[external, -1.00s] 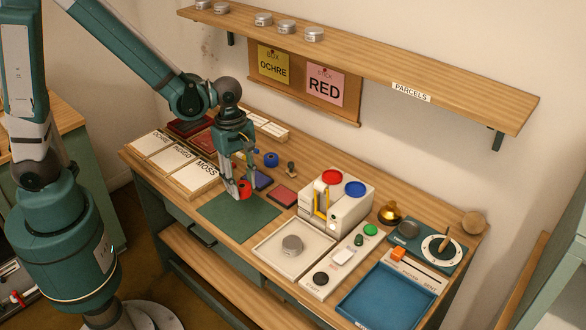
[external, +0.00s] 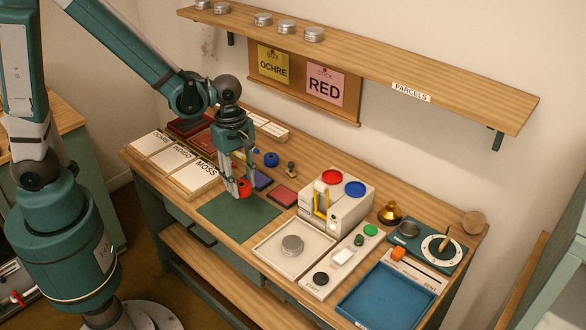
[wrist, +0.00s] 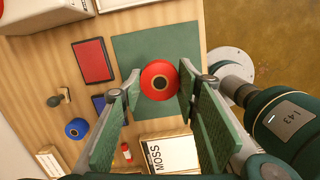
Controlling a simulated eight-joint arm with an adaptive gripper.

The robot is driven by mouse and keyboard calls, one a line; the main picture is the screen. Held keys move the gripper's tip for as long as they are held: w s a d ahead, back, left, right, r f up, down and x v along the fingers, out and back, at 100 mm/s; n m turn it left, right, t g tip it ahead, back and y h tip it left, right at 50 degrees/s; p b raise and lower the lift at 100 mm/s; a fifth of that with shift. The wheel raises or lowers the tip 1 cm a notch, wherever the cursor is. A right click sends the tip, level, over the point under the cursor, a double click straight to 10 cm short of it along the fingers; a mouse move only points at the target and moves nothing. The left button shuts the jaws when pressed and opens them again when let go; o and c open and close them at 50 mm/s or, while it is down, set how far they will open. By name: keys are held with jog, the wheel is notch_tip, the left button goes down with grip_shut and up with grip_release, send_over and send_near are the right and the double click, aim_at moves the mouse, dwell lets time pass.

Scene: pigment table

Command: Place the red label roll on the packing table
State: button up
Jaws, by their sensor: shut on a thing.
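The red label roll (external: 245,187) is a short red ring with a dark core. My gripper (external: 238,192) reaches down to it at the back left edge of the green mat (external: 238,221) on the table. In the wrist view the roll (wrist: 159,69) sits between the two fingertips (wrist: 159,86), with the green mat behind it. The jaws are shut on it. Whether it touches the mat or is just above it cannot be told.
A blue roll (external: 271,159) stands behind, near a red ink pad (external: 284,196) and a dark blue pad (external: 262,180). Labelled boxes (external: 193,179) lie left. A white machine (external: 345,210), a pale tray (external: 270,249) and a blue tray (external: 385,300) are right. The mat's front is clear.

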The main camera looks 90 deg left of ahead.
jog(key=shift+w+d+m, duration=0.2)
jog(key=shift+w+m, duration=0.3)
jog(key=shift+w+d+m, duration=0.2)
jog(key=shift+w+m, duration=0.3)
jog(key=w+d+f+m+g, duration=0.1)
jog(key=w+d+m, duration=0.6)
jog(key=w+m, duration=0.3)
jog(key=w+d+f+m+g+y, duration=0.1)
jog(key=w+d+f+m, duration=0.1)
jog(key=w+d+m, duration=0.6)
jog(key=shift+w+d+m, duration=0.3)
jog(key=shift+w+m, duration=0.55)
jog(key=shift+m, duration=1.55)
jog(key=shift+r, duration=0.1)
